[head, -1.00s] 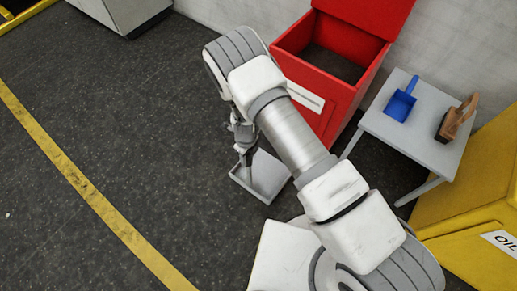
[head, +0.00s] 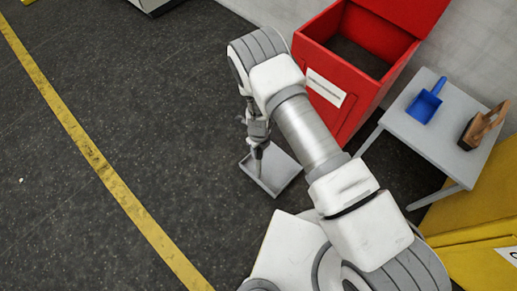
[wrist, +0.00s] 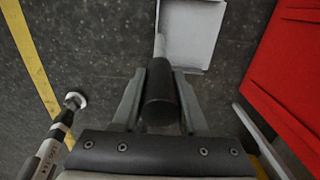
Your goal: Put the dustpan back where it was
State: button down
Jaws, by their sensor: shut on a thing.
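The dustpan is a light grey flat pan (head: 276,170) with a dark handle. In the head view it is below the end of my arm, left of the red bin. In the wrist view its pan (wrist: 190,30) is at the top and its black handle (wrist: 158,98) runs down between my fingers. My gripper (wrist: 158,88) is shut on that handle. In the head view my gripper (head: 258,145) points down at the pan's left edge. I cannot tell whether the pan touches the floor.
An open red bin (head: 335,105) stands at the wall behind my arm. A small grey table (head: 430,140) to its right carries a blue scoop (head: 424,107) and a wooden brush (head: 480,128). A yellow container (head: 465,222) is at the lower right. The dark floor on the left is clear.

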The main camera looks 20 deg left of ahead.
jog(key=shift+c, duration=2.2)
grip_release()
jog(key=shift+r, duration=0.1)
notch_tip(320, 180, up, 12)
jog(key=p, duration=0.4)
